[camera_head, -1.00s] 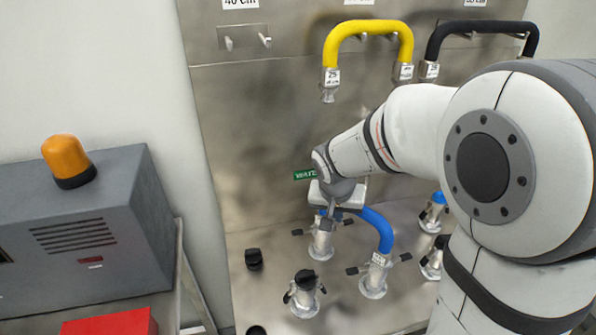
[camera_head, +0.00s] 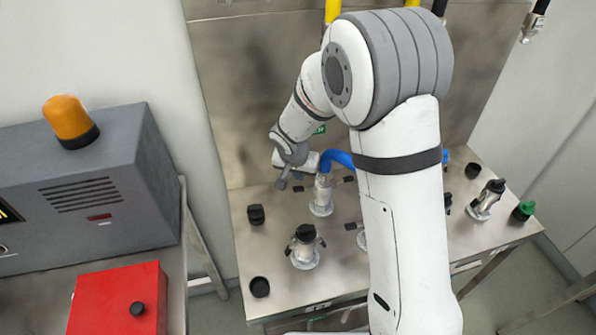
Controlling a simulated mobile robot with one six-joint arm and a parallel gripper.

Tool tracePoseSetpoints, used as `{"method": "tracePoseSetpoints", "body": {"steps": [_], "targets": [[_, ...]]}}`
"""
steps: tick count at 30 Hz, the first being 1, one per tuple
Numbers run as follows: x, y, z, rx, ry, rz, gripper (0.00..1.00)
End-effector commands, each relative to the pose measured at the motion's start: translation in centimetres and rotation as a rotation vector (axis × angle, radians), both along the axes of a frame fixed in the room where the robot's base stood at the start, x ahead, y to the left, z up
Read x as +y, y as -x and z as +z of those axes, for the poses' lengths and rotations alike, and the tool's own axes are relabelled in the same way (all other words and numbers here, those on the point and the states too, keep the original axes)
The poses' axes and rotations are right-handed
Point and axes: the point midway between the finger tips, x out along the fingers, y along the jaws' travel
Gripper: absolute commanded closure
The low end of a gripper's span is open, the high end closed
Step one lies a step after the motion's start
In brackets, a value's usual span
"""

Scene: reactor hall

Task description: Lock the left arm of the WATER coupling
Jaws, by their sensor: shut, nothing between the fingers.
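The WATER coupling (camera_head: 321,197) is a silver fitting standing on the steel bench, with the blue hose (camera_head: 338,157) curving from its top. Its left arm (camera_head: 298,189) is a small dark lever sticking out to the left; whether it is locked cannot be told. Its right arm (camera_head: 348,179) sticks out to the right. The green WATER label (camera_head: 319,130) is mostly hidden by my arm. My gripper (camera_head: 282,185) is shut and empty, pointing down just left of the coupling, close to the left arm. Contact cannot be told.
A capped silver fitting (camera_head: 304,248) stands in front, with black caps (camera_head: 256,214) to its left. My arm hides much of a second coupling. A silver fitting (camera_head: 486,200) and a green cap (camera_head: 523,211) are at right. A grey box (camera_head: 90,200) stands left.

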Motion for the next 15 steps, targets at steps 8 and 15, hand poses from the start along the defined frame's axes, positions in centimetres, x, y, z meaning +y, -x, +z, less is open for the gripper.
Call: {"method": "tracePoseSetpoints", "body": {"steps": [8, 15], "targets": [[0.0, 0.0, -2.3, 0.001, 0.0, 0.001, 1.0], [0.0, 0.0, -3.9, 0.001, 0.001, 0.002, 1.0]]}}
